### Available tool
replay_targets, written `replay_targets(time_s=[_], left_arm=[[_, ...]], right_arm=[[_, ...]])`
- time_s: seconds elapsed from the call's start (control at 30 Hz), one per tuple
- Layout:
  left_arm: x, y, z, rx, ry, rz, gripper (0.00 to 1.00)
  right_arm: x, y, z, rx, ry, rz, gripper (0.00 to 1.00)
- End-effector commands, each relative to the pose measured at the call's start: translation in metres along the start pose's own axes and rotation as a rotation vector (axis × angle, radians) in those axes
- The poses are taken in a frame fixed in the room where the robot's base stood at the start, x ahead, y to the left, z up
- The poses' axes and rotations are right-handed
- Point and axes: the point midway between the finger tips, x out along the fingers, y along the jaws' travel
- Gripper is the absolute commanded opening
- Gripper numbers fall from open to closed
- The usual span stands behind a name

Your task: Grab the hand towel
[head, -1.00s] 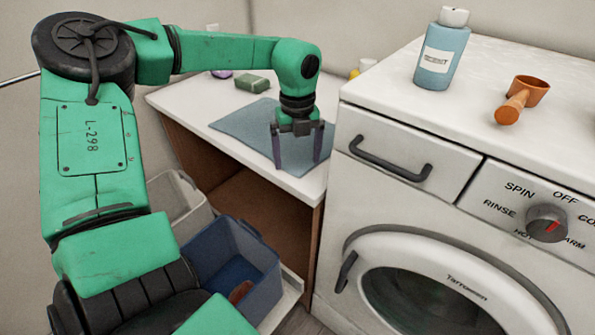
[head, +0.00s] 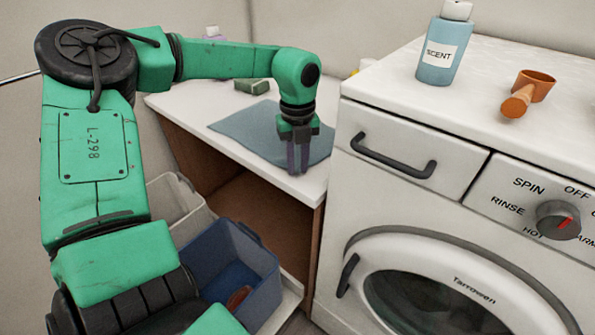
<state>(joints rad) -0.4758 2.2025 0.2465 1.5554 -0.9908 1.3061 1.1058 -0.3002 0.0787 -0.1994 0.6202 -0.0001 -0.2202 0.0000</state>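The hand towel (head: 245,127) is a flat blue-grey cloth on the white counter left of the washing machine. My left gripper (head: 298,170) points down at the towel's near right part. Its two fingers are drawn close together, with the tips down at the cloth near its front edge, and they appear to pinch it. The cloth between the tips is too small to make out clearly. The rest of the towel lies flat on the counter. My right gripper is not in view.
A green sponge (head: 252,86) lies behind the towel. The washing machine (head: 400,215) stands close on the right, with a blue bottle (head: 443,50) and an orange scoop (head: 525,95) on top. A blue bin (head: 235,275) and a grey bin (head: 175,205) sit below the counter.

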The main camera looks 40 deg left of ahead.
Motion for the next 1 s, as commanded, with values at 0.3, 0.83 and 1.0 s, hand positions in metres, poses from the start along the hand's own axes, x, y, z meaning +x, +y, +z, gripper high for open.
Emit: replay_targets(time_s=[0.3,0.83,1.0], left_arm=[[0.001,0.001,0.0,0.0,0.001,0.003,0.0],[-0.107,0.0,0.0,-0.001,-0.001,0.0,0.0],[-0.123,0.0,0.0,0.0,0.0,0.002,0.0]], right_arm=[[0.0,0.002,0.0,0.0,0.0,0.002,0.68],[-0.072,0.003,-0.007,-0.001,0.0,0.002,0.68],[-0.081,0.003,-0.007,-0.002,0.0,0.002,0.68]])
